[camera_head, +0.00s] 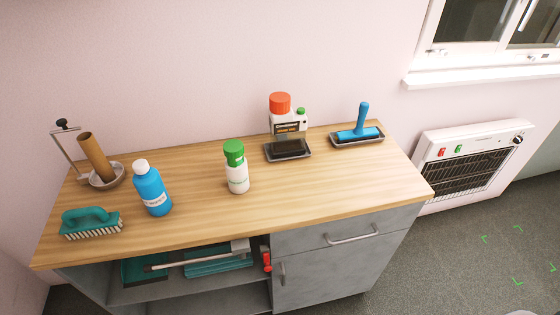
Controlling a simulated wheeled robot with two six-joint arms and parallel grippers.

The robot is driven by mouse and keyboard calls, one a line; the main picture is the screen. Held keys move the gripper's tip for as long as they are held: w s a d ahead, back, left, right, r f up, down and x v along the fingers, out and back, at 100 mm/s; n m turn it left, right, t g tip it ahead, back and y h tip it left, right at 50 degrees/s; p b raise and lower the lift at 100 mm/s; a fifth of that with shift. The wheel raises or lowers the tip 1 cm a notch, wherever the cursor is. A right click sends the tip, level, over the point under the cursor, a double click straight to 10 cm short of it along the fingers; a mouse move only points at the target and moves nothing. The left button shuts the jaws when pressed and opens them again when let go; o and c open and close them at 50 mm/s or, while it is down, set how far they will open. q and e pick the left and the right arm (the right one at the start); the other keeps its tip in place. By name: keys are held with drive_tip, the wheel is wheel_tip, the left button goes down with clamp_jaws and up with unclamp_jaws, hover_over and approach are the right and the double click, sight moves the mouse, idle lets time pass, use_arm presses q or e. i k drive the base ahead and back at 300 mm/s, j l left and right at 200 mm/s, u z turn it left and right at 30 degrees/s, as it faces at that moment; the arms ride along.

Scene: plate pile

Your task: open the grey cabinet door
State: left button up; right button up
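The grey cabinet (388,245) stands against the pink wall under a wooden worktop. Its grey door (325,277) is at the lower right and looks closed. The door has a small upright handle (283,272) near its left edge. A grey drawer with a horizontal bar handle (352,234) sits above the door and looks shut. The lower part of the door is cut off by the picture's bottom edge. Neither of my grippers shows in the head view.
The worktop (290,200) holds a brush (88,218), a blue bottle (152,190), a green-capped bottle (236,170) and other items. Open shelves (130,294) lie left of the door, with a red object (266,257) at their right edge. Grey floor (450,260) is clear at right.

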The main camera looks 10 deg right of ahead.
sight(317, 275)
drive_tip(key=l+z, duration=0.15)
drive_tip(key=z, duration=0.85)
